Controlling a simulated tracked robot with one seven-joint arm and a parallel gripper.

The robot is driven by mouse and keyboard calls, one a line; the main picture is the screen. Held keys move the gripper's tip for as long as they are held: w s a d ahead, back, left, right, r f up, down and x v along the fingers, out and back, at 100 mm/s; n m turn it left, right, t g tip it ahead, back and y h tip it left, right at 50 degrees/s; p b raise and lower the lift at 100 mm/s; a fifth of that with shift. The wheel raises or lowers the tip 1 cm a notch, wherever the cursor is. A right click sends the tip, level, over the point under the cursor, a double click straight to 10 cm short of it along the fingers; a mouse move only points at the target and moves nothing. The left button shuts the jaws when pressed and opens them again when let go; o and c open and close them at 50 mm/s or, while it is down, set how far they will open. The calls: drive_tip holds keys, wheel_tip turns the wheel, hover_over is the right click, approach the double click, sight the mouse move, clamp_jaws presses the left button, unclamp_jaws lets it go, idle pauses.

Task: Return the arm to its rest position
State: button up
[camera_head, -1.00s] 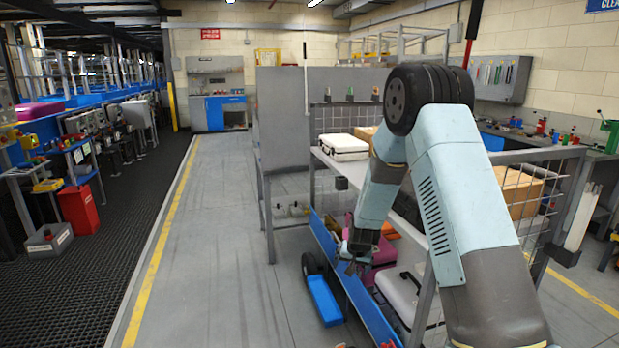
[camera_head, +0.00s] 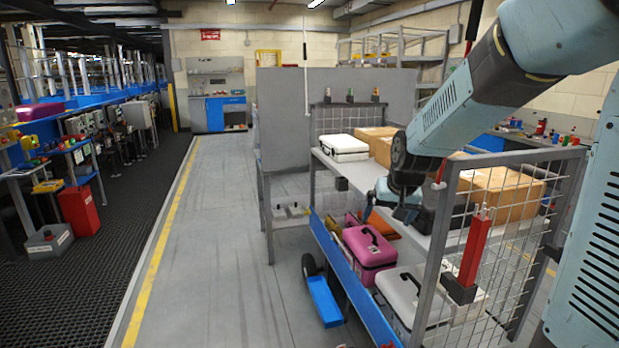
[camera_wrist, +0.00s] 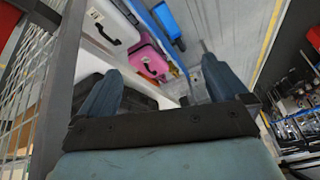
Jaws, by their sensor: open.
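My arm reaches in from the upper right of the head view, bent, with its forearm pointing down and left. My gripper (camera_head: 388,207) hangs over the near edge of the trolley shelf (camera_head: 366,178), above the pink case on the lower level. In the wrist view my gripper (camera_wrist: 160,95) shows two fingers set wide apart, with nothing between them. The pink case (camera_wrist: 150,58) is beyond the fingers in that view and is not touched.
The trolley's lower level holds the pink case (camera_head: 369,250) and a white case (camera_head: 408,292). A white case (camera_head: 344,146) and cardboard boxes (camera_head: 505,195) are on its upper shelf. A wire mesh panel (camera_head: 520,230) stands close to my arm.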

drive_tip(key=s+d+r, duration=0.1)
drive_tip(key=s+r, duration=0.2)
drive_tip(key=s, duration=0.5)
drive_tip(key=s+d+r, duration=0.2)
drive_tip(key=s+r, duration=0.1)
drive_tip(key=s, duration=0.6)
drive_tip(key=s+d+r+h, duration=0.1)
drive_tip(key=s+r, duration=0.2)
drive_tip(key=s, duration=0.5)
drive_tip(key=shift+s+d+n, duration=0.2)
drive_tip(key=shift+n, duration=0.2)
